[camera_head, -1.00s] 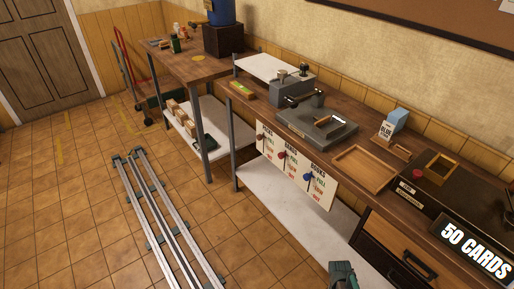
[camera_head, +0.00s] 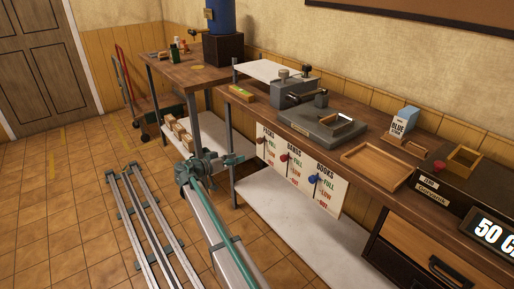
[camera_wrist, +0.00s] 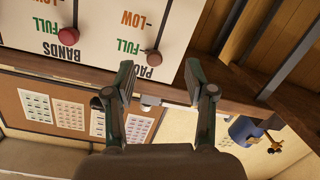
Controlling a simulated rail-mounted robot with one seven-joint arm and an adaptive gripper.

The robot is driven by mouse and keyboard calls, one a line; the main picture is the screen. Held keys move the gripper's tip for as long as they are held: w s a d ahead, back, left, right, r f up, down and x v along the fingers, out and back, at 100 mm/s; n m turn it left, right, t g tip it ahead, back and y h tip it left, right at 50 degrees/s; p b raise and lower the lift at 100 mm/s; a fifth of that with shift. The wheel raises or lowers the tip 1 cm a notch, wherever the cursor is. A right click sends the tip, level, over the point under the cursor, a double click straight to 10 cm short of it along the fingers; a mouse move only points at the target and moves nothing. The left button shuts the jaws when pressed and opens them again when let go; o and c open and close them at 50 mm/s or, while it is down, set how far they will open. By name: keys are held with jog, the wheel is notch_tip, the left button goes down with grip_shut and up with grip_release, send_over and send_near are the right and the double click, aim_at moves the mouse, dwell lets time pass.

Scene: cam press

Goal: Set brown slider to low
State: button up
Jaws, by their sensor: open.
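The brown slider knob (camera_wrist: 153,57) sits on the white panel, beside the FULL label of the PACKS column; LOW is further along the scale. The wrist view is upside down. In the head view the brown knob (camera_head: 263,140) is near the top of the panel's left column. My gripper (camera_wrist: 158,83) is open, its two fingertips apart on either side of the knob in the picture, with nothing between them. The knob appears beyond the fingertips, not touched. In the head view my arm's end is left of the panel (camera_head: 303,190).
The red BANDS knob (camera_wrist: 68,31) is beside the brown one, and the blue knob (camera_head: 314,177) is furthest right. The panel hangs below the wooden workbench (camera_head: 262,112). A white lower shelf (camera_head: 290,232) lies beneath. A table leg (camera_head: 233,180) stands left of the panel.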

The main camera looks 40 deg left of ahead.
aim_at(258, 141)
jog(key=w+r+m, duration=0.1)
jog(key=w, duration=0.3)
jog(key=w+d+r+m+t, duration=0.1)
jog(key=w, duration=0.2)
jog(key=w+d+r+m, duration=0.1)
jog(key=w+m, duration=0.1)
jog(key=w, duration=0.2)
jog(key=shift+w+t+h, duration=0.3)
jog(key=shift+t, duration=0.1)
grip_shut()
